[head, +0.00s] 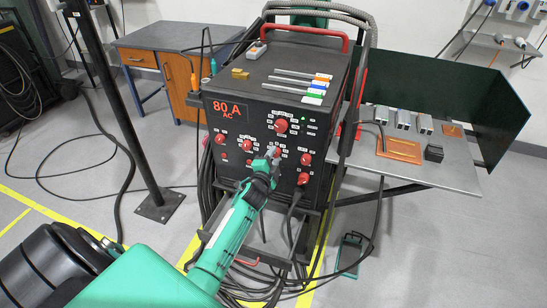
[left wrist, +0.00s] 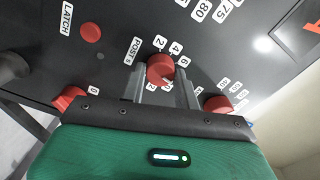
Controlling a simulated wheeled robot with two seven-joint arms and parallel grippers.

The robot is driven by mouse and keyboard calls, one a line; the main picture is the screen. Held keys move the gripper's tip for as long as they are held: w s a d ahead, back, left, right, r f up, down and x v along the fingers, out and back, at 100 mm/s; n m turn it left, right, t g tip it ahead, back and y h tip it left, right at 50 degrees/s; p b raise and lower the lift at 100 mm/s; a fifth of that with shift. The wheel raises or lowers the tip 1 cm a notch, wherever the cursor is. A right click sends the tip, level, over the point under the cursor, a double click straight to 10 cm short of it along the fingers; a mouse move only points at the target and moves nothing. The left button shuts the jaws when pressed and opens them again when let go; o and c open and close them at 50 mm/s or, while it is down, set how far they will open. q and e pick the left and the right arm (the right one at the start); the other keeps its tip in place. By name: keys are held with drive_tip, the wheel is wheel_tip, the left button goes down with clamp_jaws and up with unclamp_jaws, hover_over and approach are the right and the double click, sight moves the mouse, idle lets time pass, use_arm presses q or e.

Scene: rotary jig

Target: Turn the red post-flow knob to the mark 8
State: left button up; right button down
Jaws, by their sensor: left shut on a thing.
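The red post-flow knob (left wrist: 160,68) sits on the black front panel in the left wrist view, beside a label that begins "POST". Marks 2, 4 and 6 show around its upper and right side. I cannot make out the mark 8 or read the knob's pointer surely. My left gripper (left wrist: 160,88) has its two grey fingers on either side of this knob and is shut on it. In the head view my left gripper (head: 273,155) reaches the middle of the welder's front panel and largely hides the knob there. My right gripper is not in view.
The black welder (head: 231,139) shows "80 A AC". Other red knobs surround mine, such as the large upper one (head: 281,125) and one at right (head: 305,158). A cable plugs in below. A metal bench (head: 455,178) stands at right, and a dark post (head: 132,130) at left.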

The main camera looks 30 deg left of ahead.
use_arm(q)
drive_tip(key=shift+f+n, duration=0.1)
drive_tip(key=shift+n, duration=0.8)
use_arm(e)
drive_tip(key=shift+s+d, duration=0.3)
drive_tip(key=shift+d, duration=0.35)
